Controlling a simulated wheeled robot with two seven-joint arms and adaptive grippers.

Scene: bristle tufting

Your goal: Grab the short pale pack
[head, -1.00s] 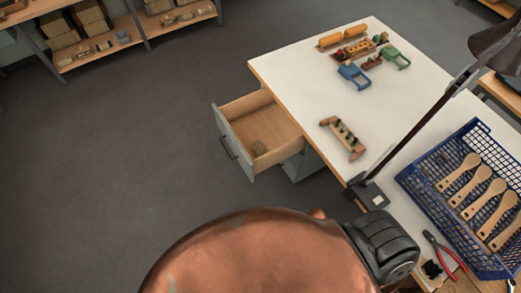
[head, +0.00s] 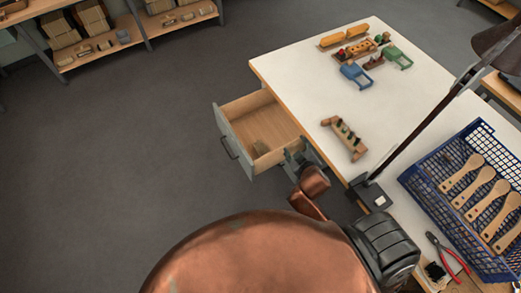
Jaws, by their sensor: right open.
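My left gripper is not in view.
The white table (head: 290,75) holds a wooden rack (head: 345,138), blue (head: 354,75) and green (head: 397,57) holders, a lamp (head: 430,115), red pliers (head: 447,252) and a blue crate (head: 415,183) of wooden brush handles. Shelves (head: 140,45) stand back left. The floor left of the drawer is clear.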

